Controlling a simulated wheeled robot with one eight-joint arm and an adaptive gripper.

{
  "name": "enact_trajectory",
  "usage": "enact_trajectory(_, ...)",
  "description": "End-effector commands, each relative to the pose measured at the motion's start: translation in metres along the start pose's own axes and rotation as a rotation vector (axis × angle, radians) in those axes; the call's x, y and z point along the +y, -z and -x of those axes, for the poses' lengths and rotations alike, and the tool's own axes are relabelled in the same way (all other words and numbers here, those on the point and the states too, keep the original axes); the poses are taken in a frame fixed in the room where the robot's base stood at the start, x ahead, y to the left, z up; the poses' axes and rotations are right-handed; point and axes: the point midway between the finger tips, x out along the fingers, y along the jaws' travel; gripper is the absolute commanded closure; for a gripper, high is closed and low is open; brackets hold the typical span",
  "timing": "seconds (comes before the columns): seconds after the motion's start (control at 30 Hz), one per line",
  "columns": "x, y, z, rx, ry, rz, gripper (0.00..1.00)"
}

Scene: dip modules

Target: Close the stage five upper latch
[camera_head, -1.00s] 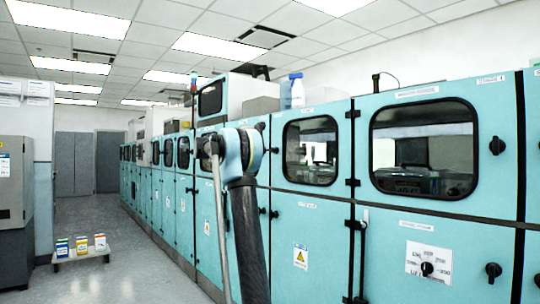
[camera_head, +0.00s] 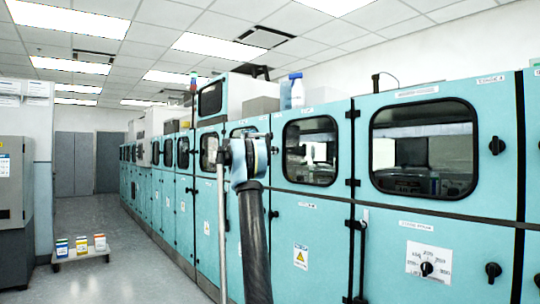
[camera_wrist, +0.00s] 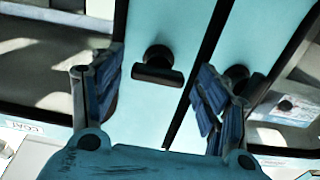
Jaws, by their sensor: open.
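In the wrist view a black T-shaped latch knob (camera_wrist: 158,68) stands on a narrow teal panel between two windows. Its bar lies roughly crosswise in the picture, slightly tilted. My gripper (camera_wrist: 157,78) is open, with one finger to the left and one to the right of this knob, apparently not touching it. A second black knob (camera_wrist: 238,78) sits across the dark seam, partly hidden behind the right finger. I cannot read a stage number near either knob. In the head view my arm hides part of the cabinet row, and my gripper is not clearly visible.
Teal cabinets (camera_head: 420,240) with dark-framed windows run along the right, with other black knobs such as the upper right one (camera_head: 497,145). A white bottle (camera_head: 297,90) stands on top. A low platform (camera_head: 80,257) with small boxes is on the left. The aisle floor is clear.

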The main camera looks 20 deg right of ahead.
Motion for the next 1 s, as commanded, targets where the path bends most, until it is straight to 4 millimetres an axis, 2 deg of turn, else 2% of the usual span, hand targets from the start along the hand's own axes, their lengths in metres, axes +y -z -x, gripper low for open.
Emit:
enact_trajectory(0.2, 0.0, 0.0, -0.018, 0.0, -0.001, 0.0, 0.32)
enact_trajectory(0.53, 0.0, 0.0, -0.021, 0.0, 0.0, 0.0, 0.32)
enact_trajectory(0.57, 0.0, 0.0, -0.021, 0.0, 0.0, 0.0, 0.36)
enact_trajectory(0.73, 0.0, 0.0, -0.02, 0.0, 0.0, 0.0, 0.75)
enact_trajectory(1.0, 0.0, 0.0, -0.022, 0.001, 0.0, 0.008, 0.76)
